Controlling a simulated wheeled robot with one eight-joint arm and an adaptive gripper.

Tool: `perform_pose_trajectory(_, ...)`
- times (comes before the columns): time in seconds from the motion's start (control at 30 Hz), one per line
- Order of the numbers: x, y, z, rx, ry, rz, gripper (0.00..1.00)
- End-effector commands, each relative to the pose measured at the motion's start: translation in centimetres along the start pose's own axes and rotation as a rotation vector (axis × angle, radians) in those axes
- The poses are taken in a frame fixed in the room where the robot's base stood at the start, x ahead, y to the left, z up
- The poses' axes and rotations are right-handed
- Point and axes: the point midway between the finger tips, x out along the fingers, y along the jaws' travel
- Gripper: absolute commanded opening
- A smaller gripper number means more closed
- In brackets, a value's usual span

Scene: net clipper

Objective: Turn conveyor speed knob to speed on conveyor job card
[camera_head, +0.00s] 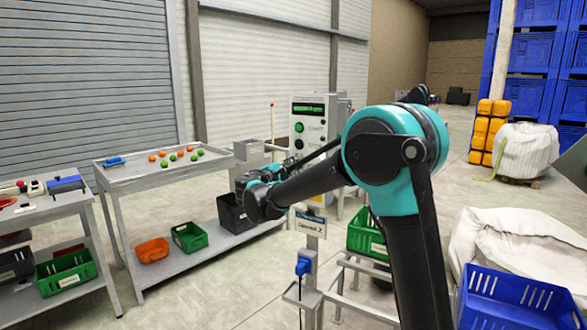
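The grey control box (316,112) stands upright behind my arm, with a lit green display (308,108) at its top. A round green button (299,127) sits below the display. A dark round knob (299,144) sits below that; its pointer setting is too small to read. A white card with a blue top band (311,223) is on a post below my arm; its small print seems to end in "2". My arm reaches left across the front of the box. My gripper (272,172) is near the arm's far end, left of and below the knob, apart from it; its fingers are not clear.
A grey table (135,176) with orange and green balls stands at left, with bins on its lower shelf. A tool bench (60,206) is at far left. A blue crate (520,300) and white sacks are at right.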

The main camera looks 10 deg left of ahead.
Motion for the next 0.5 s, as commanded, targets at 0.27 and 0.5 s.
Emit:
perform_pose_trajectory(0.27,-0.02,-0.08,-0.05,-0.129,0.001,-0.001,0.0)
perform_pose_trajectory(0.5,-0.02,-0.1,-0.05,-0.172,0.001,-0.001,0.0)
